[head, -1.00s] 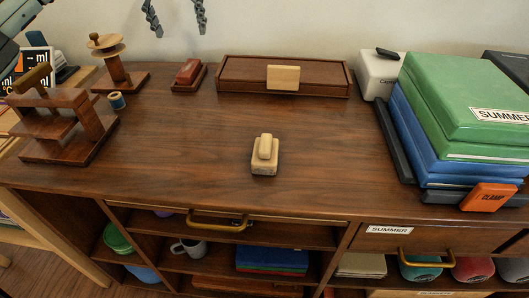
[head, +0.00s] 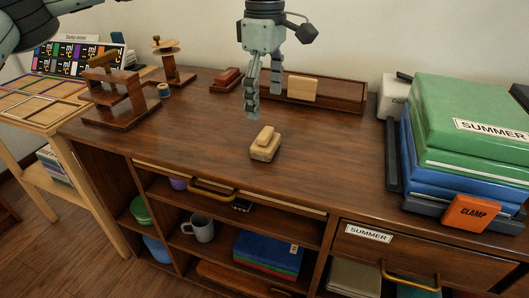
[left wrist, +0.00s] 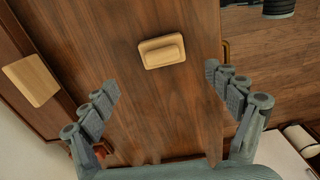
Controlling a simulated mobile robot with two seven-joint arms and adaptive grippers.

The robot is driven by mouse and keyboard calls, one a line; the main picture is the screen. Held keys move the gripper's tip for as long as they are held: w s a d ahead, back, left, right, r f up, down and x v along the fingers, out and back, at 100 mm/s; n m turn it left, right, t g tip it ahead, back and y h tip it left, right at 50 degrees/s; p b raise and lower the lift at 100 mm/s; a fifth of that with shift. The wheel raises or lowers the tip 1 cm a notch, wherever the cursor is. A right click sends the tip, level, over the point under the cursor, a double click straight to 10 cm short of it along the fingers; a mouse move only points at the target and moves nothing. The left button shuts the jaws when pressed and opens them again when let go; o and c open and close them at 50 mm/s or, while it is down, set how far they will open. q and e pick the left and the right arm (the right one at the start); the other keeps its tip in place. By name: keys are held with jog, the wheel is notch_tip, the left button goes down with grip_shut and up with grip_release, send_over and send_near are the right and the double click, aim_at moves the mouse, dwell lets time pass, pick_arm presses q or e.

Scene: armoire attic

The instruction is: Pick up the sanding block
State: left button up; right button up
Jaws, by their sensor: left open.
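The sanding block (head: 265,146) is a small pale wooden block with a raised grip on top. It rests on the brown cabinet top (head: 215,140), near the middle. In the left wrist view the sanding block (left wrist: 162,51) lies on the wood grain, ahead of and roughly between my spread fingers. My left gripper (head: 264,100) points down above the cabinet top, just behind and above the block. It is open and empty, and its fingers do not touch the block. In the left wrist view both fingers of my left gripper (left wrist: 162,82) show wide apart. My right gripper is out of view.
A long wooden box (head: 340,94) with a pale piece on its front stands behind. A red block (head: 226,77) and wooden stands (head: 122,100) are at the left. The surface around the block is clear.

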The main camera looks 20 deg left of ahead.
aim_at(266, 132)
pick_arm(q)
jog(key=shift+s+d+f, duration=0.1)
jog(key=shift+s+f, duration=0.1)
jog(key=shift+s, duration=0.05)
jog(key=shift+f, duration=0.35)
notch_tip(266, 132, down, 7)
jog(key=shift+c, duration=0.6)
jog(key=c, duration=1.2)
